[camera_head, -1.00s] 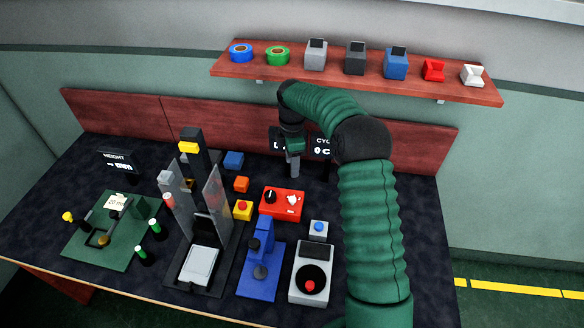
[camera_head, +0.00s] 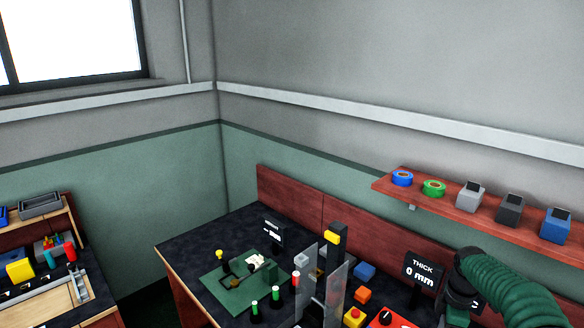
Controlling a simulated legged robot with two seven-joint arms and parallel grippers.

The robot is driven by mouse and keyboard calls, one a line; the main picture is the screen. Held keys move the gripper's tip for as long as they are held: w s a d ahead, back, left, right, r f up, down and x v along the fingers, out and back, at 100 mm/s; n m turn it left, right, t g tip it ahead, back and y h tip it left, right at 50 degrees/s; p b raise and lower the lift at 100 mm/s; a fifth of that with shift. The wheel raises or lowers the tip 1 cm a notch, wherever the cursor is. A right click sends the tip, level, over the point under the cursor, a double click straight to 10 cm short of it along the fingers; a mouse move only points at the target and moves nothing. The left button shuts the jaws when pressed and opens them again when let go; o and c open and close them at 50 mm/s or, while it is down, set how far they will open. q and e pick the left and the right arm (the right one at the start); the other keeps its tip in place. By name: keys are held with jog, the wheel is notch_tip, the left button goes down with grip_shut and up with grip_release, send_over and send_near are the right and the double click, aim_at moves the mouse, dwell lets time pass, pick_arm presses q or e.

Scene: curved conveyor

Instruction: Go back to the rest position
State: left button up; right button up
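My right arm, in a dark green sleeve, comes in at the bottom right of the head view. Its dark wrist bends down over the back of the bench (camera_head: 222,240), and my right gripper (camera_head: 457,316) points down there, cut by the bottom edge. Its fingers are too hidden to tell open from shut. My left arm and gripper are not in view.
A red-brown wall shelf (camera_head: 440,208) holds blue and green rolls and several block-shaped items. A green fixture board (camera_head: 232,297), a clear-panelled stand (camera_head: 338,285) and a thickness display (camera_head: 422,270) stand on the bench. Another bench (camera_head: 100,318) is at far left.

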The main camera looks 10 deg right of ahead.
jog(key=a+m, duration=0.2)
jog(key=a, duration=0.7)
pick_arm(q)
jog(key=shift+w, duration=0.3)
pick_arm(e)
jog(key=s+a+f+m+t, duration=0.1)
jog(key=s+a+m+t, duration=0.1)
jog(key=s+a+m, duration=0.8)
jog(key=s+a, duration=0.6)
jog(key=s, duration=0.2)
jog(key=shift+s+f+t, duration=0.3)
jog(key=shift+s+f, duration=0.05)
jog(key=shift+s, duration=0.05)
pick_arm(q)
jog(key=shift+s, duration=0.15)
pick_arm(e)
jog(key=shift+s+a+r, duration=0.1)
jog(key=shift+a, duration=0.05)
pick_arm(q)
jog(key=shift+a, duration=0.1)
